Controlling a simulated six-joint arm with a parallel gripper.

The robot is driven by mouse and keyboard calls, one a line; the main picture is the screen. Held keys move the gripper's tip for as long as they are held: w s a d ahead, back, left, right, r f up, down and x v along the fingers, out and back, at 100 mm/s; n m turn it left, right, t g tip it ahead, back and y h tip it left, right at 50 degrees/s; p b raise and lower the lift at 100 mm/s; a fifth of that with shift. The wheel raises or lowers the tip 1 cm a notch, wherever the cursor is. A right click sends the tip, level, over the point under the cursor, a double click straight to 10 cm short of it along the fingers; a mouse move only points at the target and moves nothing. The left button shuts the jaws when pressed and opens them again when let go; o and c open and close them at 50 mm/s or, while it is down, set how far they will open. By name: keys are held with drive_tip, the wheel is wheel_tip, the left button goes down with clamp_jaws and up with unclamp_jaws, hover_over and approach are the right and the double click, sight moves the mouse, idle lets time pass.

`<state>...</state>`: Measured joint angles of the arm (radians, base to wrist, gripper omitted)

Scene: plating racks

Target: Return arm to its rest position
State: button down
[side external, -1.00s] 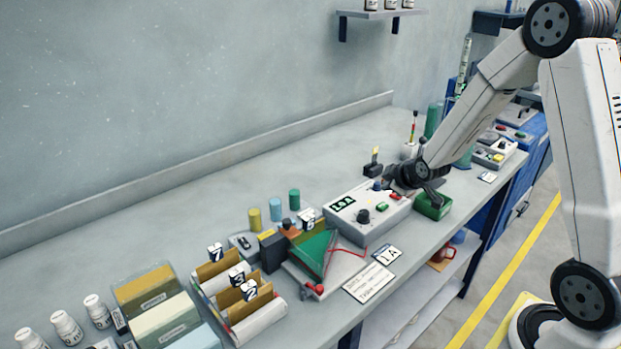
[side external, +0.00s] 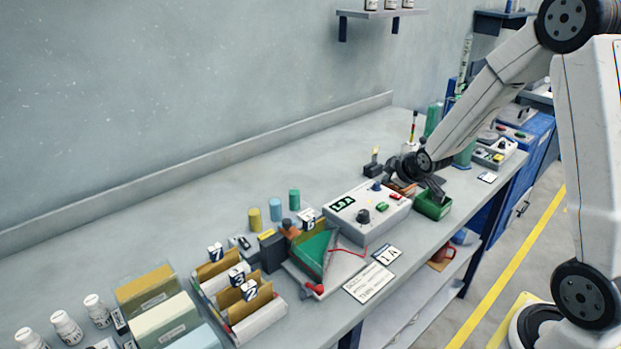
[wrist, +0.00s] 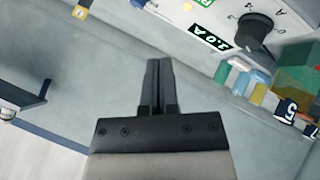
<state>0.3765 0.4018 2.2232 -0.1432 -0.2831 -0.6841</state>
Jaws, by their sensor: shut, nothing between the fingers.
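My gripper (side external: 389,180) is shut and empty at the end of my arm, close to the back right corner of the grey control box (side external: 366,212). In the wrist view, its two dark fingers (wrist: 155,80) lie side by side with nothing held. The control box (wrist: 225,18), with its lit display and black knob, shows at the upper right there. How far the fingers are above the bench is hard to tell.
A green bin (side external: 433,206) is just below my wrist. A small black stand (side external: 373,170) is behind the gripper. Coloured cylinders (side external: 275,209), a card rack (side external: 240,305) and white bottles (side external: 66,327) are to the left. The back of the bench (side external: 200,200) is clear.

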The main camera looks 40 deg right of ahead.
drive_tip(key=s+a+m+g+y, duration=0.2)
drive_tip(key=s+a+m+g, duration=0.3)
drive_tip(key=s+a, duration=1.1)
drive_tip(key=shift+a+g+y, duration=0.35)
drive_tip(key=shift+g+y, duration=0.05)
drive_tip(key=shift+g, duration=0.2)
